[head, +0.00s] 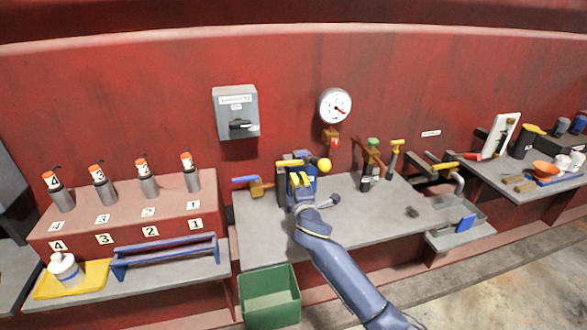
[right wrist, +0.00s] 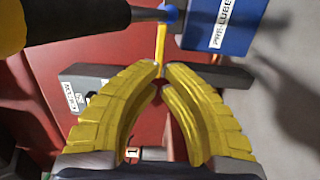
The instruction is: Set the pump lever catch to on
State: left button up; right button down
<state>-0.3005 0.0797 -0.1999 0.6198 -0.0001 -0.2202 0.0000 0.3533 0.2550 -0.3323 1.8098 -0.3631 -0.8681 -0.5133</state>
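The blue pump body marked PRE-LUBE (right wrist: 238,25) is at the upper right in the right wrist view, partly cut off. The dark pump lever (right wrist: 85,18) crosses the top left, and its yellow ball knob (head: 324,165) shows in the head view. A thin yellow bar (right wrist: 161,45) with a blue end runs down to my fingertips; it may be the catch, but its setting is unclear. My right gripper (right wrist: 161,69) has its yellow fingertips almost together at the bar's lower end. I cannot tell whether they grip or only touch it. My left gripper is not in view.
A dark grey labelled bar (right wrist: 88,77) lies behind my fingers. In the head view, a gauge (head: 335,106) and grey switch box (head: 236,112) are on the red wall. A green bin (head: 270,297) stands below the bench. The grey bench top (head: 345,205) has free room right of the pump.

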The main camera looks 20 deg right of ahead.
aim_at(293, 164)
jog(key=w, duration=0.2)
jog(key=w+d, duration=0.1)
jog(key=w, duration=0.4)
jog(key=shift+w+d, duration=0.15)
jog(key=shift+w, duration=0.05)
jog(key=shift+w+d, duration=0.25)
jog(key=shift+w, duration=0.4)
